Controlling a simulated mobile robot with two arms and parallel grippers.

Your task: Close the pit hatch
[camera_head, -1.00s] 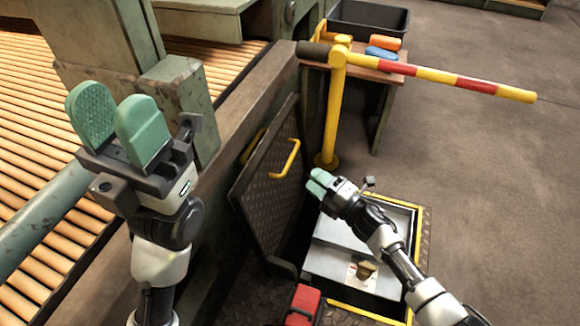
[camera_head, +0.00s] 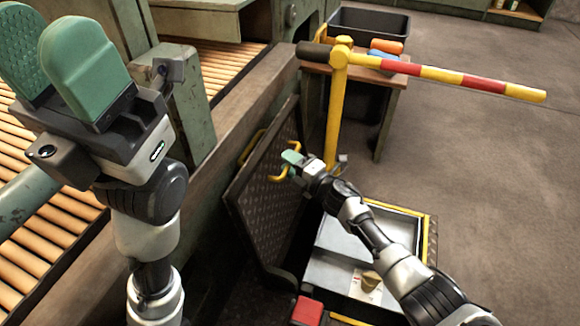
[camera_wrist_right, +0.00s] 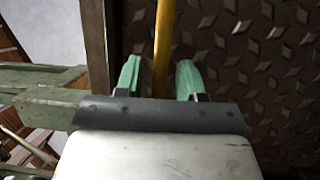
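The pit hatch (camera_head: 262,215) is a dark tread-plate lid, standing raised and leaning near the green machine wall. It has a yellow handle (camera_head: 288,150) on its face. The open pit (camera_head: 345,243) with a yellow-edged rim lies to its right. My right gripper (camera_head: 291,158) is at the handle in the head view. In the right wrist view, its green fingers (camera_wrist_right: 157,78) stand apart with the yellow handle bar (camera_wrist_right: 162,50) between them, with gaps showing. My left gripper (camera_head: 52,65) is empty, fingers apart, above the roller conveyor at upper left.
A yellow post (camera_head: 335,110) with a red-and-yellow barrier arm (camera_head: 450,78) stands behind the pit. A bench (camera_head: 395,82) carries a black bin (camera_head: 370,22) and orange and blue items. A red box (camera_head: 307,310) sits at the pit's front. The floor to the right is clear.

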